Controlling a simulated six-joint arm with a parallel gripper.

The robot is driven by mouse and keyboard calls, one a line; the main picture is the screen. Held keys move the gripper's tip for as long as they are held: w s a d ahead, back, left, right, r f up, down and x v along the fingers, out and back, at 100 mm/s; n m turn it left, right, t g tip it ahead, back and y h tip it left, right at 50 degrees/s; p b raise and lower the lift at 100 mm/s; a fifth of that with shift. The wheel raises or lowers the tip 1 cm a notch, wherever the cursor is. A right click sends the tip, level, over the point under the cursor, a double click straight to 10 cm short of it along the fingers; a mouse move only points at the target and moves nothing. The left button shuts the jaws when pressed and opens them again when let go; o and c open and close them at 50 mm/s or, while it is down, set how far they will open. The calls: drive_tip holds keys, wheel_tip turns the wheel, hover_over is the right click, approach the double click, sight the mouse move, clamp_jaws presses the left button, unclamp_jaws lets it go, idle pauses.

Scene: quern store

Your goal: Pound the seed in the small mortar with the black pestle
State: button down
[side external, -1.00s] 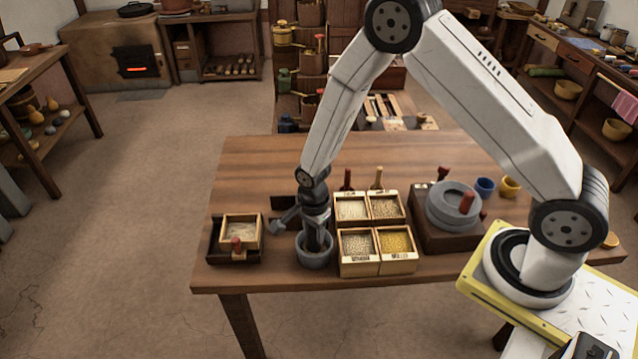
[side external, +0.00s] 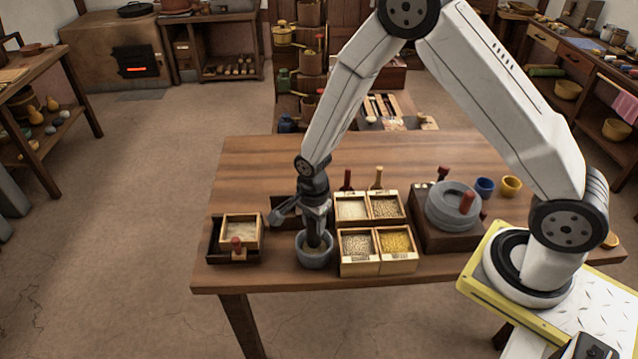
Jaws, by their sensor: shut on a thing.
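The small grey mortar (side external: 315,260) stands near the front edge of the wooden table, left of the divided seed box. My gripper (side external: 315,222) is above it, pointing down and shut on the black pestle (side external: 314,238). The pestle is roughly upright with its lower end inside the mortar's mouth. Some light brown stuff, likely the seed, shows low inside the mortar, too small to tell its state. Whether the pestle's tip touches it I cannot tell.
A four-part wooden box (side external: 376,267) of grains stands close to the mortar's right. A hand quern (side external: 455,207) is farther right, with a blue cup (side external: 485,186) and a yellow cup (side external: 510,186). A small sieve box (side external: 240,246) is at left. The table's back left is clear.

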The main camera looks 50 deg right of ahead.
sight(314, 233)
drive_tip(key=shift+f, duration=1.8)
drive_tip(key=shift+f, duration=0.3)
drive_tip(key=shift+r, duration=0.1)
drive_tip(key=shift+r, duration=2.35)
drive_tip(key=shift+r, duration=2.5)
